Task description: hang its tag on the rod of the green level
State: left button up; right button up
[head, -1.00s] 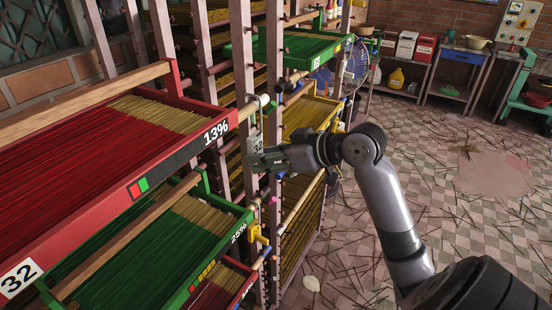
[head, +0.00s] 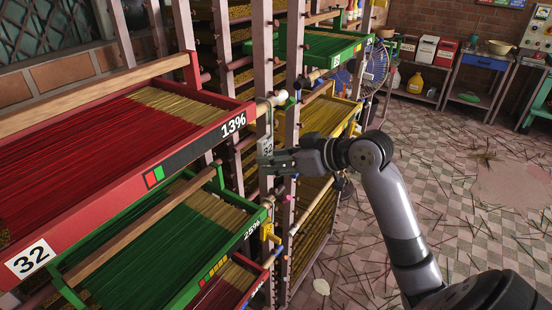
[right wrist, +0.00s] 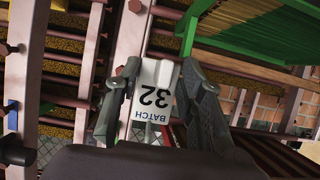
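A pale tag (head: 267,147) printed 32 is at the rack post beside the front corner of the red level, just below a white-capped rod end (head: 279,97). In the right wrist view the tag (right wrist: 154,92) reads BATCH 32 upside down. My right gripper (head: 270,161) has its fingers (right wrist: 160,75) along both side edges of the tag and appears shut on it. Whether the tag's top still touches the rod is unclear. A green level (head: 248,240) marked 25% is below the red one; another green level (head: 324,46) is farther back. My left gripper is not in view.
The red level (head: 185,142) marked 13% and 32 juts out at left. Upright posts (head: 264,45) and several coloured rod ends stand close around the gripper. A yellow level (head: 328,116) and a fan (head: 374,66) are behind. The floor at right is open, with scattered sticks.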

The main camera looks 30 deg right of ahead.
jog(key=o, duration=0.5)
jog(key=shift+o, duration=0.4)
jog(key=o, duration=0.3)
jog(key=s+d+b, duration=0.1)
jog(key=s+d, duration=0.2)
jog(key=s, duration=0.5)
jog(key=shift+s+d, duration=0.15)
jog(key=shift+d, duration=0.05)
dwell(0.6)
